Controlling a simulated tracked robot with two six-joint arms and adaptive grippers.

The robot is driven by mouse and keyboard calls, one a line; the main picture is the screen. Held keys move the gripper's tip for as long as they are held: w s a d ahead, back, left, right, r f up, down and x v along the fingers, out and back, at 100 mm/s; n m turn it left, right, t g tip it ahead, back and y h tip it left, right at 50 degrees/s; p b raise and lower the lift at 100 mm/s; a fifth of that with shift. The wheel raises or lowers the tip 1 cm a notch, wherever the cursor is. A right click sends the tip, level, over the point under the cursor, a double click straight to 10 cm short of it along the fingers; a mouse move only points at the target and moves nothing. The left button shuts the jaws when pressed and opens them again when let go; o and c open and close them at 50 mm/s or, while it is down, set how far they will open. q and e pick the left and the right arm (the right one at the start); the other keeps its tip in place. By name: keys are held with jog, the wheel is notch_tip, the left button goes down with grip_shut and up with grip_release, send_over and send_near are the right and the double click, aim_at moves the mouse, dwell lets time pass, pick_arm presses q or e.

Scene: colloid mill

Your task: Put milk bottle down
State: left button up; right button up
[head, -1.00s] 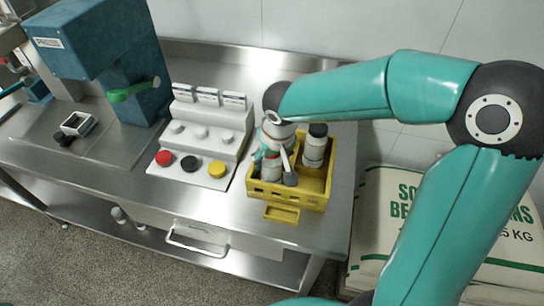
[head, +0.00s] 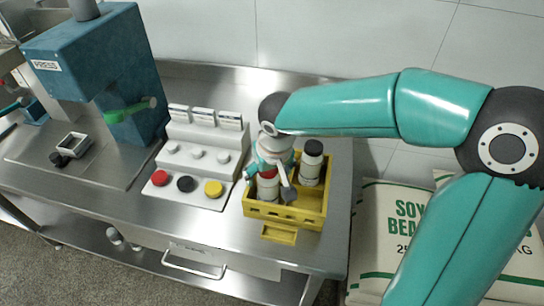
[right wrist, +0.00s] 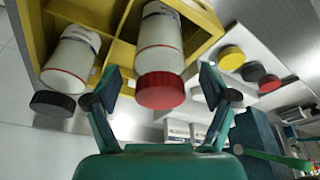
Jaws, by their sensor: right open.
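A white milk bottle with a red cap (head: 267,186) stands in a front compartment of the yellow crate (head: 312,222). The same red-capped bottle shows in the right wrist view (right wrist: 160,62). My right gripper (head: 272,190) is over this bottle, with one finger on each side of it. In the right wrist view my right gripper (right wrist: 152,82) is open, with gaps between the fingers and the bottle. A second white bottle, with a black cap (head: 312,166), stands in the crate at the back right. My left gripper is not in view.
A white stepped rack (head: 205,158) with red, black and yellow caps in front stands left of the crate. A blue press (head: 95,70) stands further left. Bean sacks (head: 385,225) lie right of the steel table (head: 130,215).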

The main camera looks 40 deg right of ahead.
jog(key=v, duration=0.9)
jog(key=shift+s+r, duration=0.15)
jog(key=shift+r, duration=0.15)
